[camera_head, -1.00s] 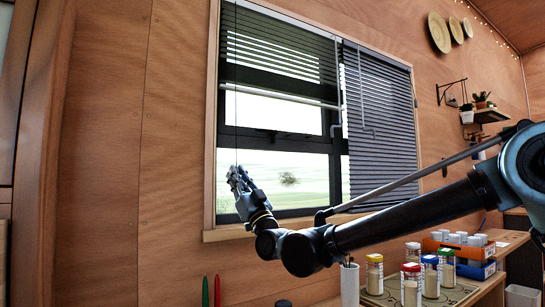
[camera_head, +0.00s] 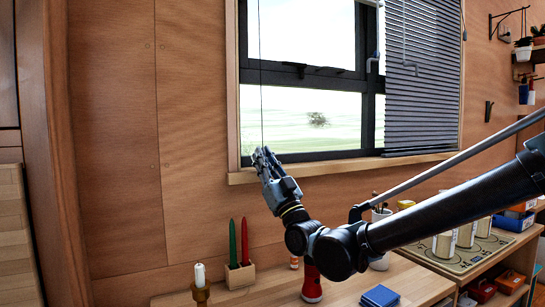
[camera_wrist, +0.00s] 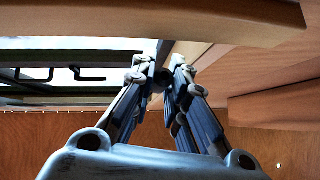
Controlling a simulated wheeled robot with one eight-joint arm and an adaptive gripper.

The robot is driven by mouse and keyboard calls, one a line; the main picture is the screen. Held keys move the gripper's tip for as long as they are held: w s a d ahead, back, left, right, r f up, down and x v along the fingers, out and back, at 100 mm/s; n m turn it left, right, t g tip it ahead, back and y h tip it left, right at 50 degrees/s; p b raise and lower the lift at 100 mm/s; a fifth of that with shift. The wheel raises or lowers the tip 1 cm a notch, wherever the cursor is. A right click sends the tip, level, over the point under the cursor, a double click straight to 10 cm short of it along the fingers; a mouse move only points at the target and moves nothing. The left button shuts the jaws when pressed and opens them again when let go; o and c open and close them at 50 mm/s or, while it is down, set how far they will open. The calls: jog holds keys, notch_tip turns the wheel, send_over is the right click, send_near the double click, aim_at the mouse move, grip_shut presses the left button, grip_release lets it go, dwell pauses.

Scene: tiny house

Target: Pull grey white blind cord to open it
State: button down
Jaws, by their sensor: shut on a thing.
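A thin blind cord (camera_head: 261,95) hangs straight down in front of the left part of the window in the head view. My gripper (camera_head: 263,155) is shut on the cord at its lower end, close to the window sill (camera_head: 310,168). The fingers point upward. In the wrist view my gripper's fingertips (camera_wrist: 160,76) are close together; the cord itself cannot be made out there. The left blind is out of view above the frame. A lowered grey slatted blind (camera_head: 424,85) covers the right part of the window.
Below my arm is a wooden table with red and green candles (camera_head: 238,245) in a block, a white candle (camera_head: 200,275) on a holder, a red flashlight (camera_head: 312,284) and a blue box (camera_head: 380,296). Jars (camera_head: 444,244) stand at the right. The wall left of the window is bare.

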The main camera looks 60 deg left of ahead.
jog(key=shift+w+a, duration=0.1)
jog(key=shift+a, duration=0.05)
jog(key=c, duration=1.6)
grip_release()
jog(key=shift+o, duration=0.2)
jog(key=shift+f, duration=0.15)
jog(key=v, duration=1.2)
